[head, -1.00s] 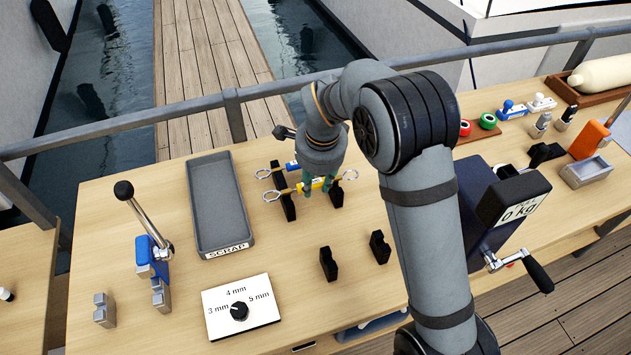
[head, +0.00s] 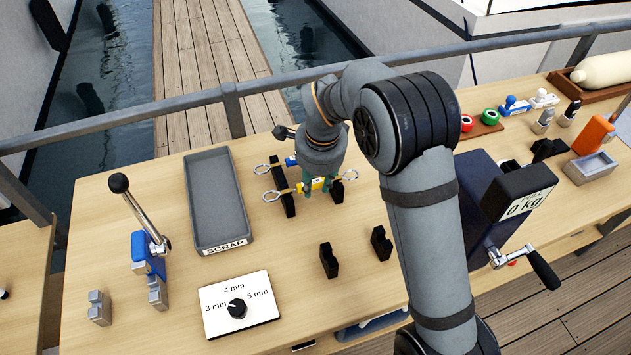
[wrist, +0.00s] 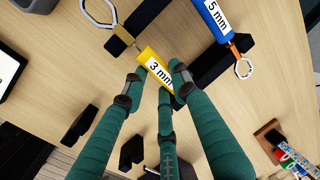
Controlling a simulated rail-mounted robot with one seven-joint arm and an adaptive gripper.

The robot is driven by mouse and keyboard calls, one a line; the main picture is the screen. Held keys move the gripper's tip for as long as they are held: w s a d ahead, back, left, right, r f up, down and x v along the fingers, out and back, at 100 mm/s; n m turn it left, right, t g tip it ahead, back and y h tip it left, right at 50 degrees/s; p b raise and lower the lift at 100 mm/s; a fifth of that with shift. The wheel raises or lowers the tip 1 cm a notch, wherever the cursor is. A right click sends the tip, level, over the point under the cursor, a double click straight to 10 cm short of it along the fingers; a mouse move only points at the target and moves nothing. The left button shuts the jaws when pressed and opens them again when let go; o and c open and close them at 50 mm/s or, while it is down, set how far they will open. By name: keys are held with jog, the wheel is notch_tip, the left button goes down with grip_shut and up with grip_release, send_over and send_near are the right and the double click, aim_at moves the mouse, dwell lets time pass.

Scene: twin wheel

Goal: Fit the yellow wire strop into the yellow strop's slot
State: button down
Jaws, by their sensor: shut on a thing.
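The yellow wire strop (head: 313,184) has a yellow "3 mm" tag and a metal eye at each end. My gripper (head: 306,187) points down and is shut on it at the tag. The tag (wrist: 157,68) also shows between my green fingers in the wrist view. The strop lies across the pair of long black supports (head: 284,195); I cannot tell whether it touches them. The blue "5 mm" strop (head: 291,161) lies behind it, partly hidden by my arm. Two short notched black blocks (head: 329,261) stand nearer on the bench. No slot is marked yellow.
The grey SCRAP tray (head: 246,241) is at left. A lever tool (head: 150,245) and a dial card (head: 265,313) stand at front left. The "0 kg" pull tester (head: 515,195) is right of my arm. Bare bench surrounds the short blocks.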

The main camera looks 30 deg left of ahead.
jog(key=shift+f+b, duration=0.7)
jog(key=c, duration=1.4)
grip_release()
jog(key=shift+o, duration=0.5)
jog(key=shift+r, duration=0.1)
notch_tip(320, 180, up, 12)
jog(key=s+d, duration=0.1)
jog(key=d, duration=0.1)
jog(key=shift+s, duration=0.2)
jog(key=shift+a+f, duration=0.1)
jog(key=shift+f, duration=0.15)
